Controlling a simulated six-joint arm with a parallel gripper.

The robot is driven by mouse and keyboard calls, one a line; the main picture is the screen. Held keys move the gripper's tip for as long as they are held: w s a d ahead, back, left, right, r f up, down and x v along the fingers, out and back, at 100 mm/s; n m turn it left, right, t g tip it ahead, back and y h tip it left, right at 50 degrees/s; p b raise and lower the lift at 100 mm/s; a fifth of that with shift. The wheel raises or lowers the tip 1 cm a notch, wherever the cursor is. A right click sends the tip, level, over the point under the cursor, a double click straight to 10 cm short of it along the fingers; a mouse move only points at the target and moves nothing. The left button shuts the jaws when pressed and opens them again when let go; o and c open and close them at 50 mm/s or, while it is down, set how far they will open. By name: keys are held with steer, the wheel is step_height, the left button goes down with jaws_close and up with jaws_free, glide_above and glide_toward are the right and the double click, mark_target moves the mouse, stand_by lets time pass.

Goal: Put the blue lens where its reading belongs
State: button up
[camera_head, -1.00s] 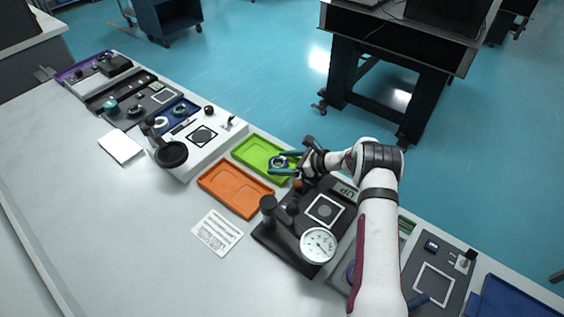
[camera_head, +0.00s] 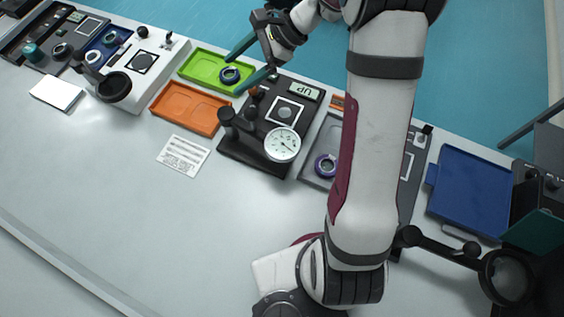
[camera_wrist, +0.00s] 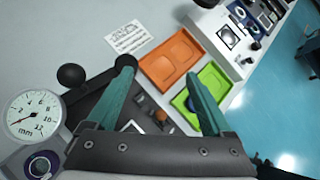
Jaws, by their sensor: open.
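The blue lens (camera_head: 231,75), a dark blue ring with a clear centre, lies in the green tray (camera_head: 190,77) near its right end. In the wrist view the lens (camera_wrist: 190,103) is partly hidden by the right finger. My gripper (camera_head: 233,77) is open and empty, its teal fingers spread apart above the green tray and dial stand. The dial gauge (camera_head: 283,145) stands on a black base (camera_head: 240,157); the wrist view shows its face (camera_wrist: 33,115) marked in mm. A small display (camera_head: 305,92) on this base shows letters like "UP".
An orange tray (camera_head: 190,108) lies before the green one, with a printed card (camera_head: 183,156) near it. A purple-ringed lens (camera_head: 326,165) sits on a grey station at right. A white station (camera_head: 150,85) stands at left. The front tabletop is clear.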

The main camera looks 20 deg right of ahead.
steer(key=s+a+r+n+g+h, duration=0.1)
steer(key=s+a+r+n+h, duration=0.15)
steer(key=s, duration=0.45)
steer(key=s+a+r+n+g+h, duration=0.1)
steer(key=s+a+r+n+g, duration=0.2)
steer(key=s, duration=0.5)
steer(key=s+d+n+h, duration=0.2)
steer(key=s+n, duration=0.1)
steer(key=s, duration=0.4)
steer(key=s+d+f+n+t+h, duration=0.1)
steer(key=s+d+n+h, duration=0.1)
steer(key=s, duration=0.5)
steer(key=shift+d+f+n, duration=0.15)
steer(key=shift+d+n, duration=0.1)
steer(key=shift+n, duration=0.5)
steer(key=shift+s, duration=0.1)
